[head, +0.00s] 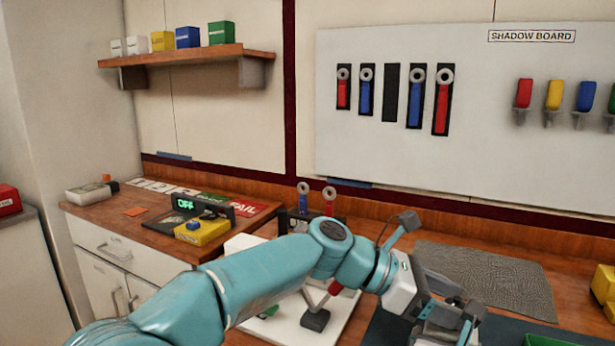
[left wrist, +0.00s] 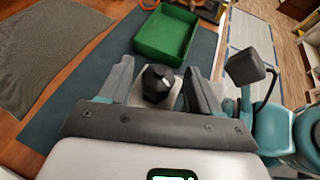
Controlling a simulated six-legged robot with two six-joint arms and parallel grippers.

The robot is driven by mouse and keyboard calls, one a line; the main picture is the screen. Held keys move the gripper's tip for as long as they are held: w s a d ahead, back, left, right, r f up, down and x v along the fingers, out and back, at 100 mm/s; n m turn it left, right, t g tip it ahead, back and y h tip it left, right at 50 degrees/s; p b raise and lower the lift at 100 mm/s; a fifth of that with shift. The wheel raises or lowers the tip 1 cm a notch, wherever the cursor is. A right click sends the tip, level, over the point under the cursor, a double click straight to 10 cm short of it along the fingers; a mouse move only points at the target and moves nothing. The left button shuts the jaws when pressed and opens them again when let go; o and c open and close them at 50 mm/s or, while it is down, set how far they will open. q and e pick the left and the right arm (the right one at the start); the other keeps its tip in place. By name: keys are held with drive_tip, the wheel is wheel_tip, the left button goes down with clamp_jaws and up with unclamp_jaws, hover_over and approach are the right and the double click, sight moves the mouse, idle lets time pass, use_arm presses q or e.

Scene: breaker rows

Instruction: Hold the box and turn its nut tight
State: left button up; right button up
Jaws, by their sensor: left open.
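My left gripper (head: 440,310) reaches over the front of the bench. In the left wrist view its two grey fingers (left wrist: 160,85) stand apart. A black faceted, nut-like piece (left wrist: 158,80) shows between them, on a pale body that is mostly hidden; I cannot tell whether the fingers touch it. I cannot be sure that this pale body is the box. Teal arm parts (left wrist: 268,122) show at the right of the left wrist view. My right gripper's fingers cannot be made out.
A green tray (left wrist: 148,50) lies on the dark mat (left wrist: 75,100) beyond the left gripper. A grey textured mat (head: 485,275) lies behind it. A yellow box (head: 203,232) stands on the left side bench. A shadow board (head: 480,165) with tools hangs on the back wall.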

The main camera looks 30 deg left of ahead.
use_arm(q)
drive_tip(key=w+a+f+v, duration=0.1)
drive_tip(key=v, duration=1)
drive_tip(key=w+a+r+n+t+y, duration=0.1)
drive_tip(key=w+a+r+n+t, duration=0.2)
drive_tip(key=a, duration=0.5)
drive_tip(key=w+a+r+n+t+y, duration=0.1)
drive_tip(key=w+a+r+n+t, duration=0.1)
drive_tip(key=w+a+r+t, duration=0.3)
drive_tip(key=shift+w+a+r+n+t, duration=0.4)
drive_tip(key=shift+w+a+r, duration=0.25)
drive_tip(key=shift+a+r, duration=1.05)
drive_tip(key=shift+s+f, duration=0.1)
drive_tip(key=shift+f, duration=0.1)
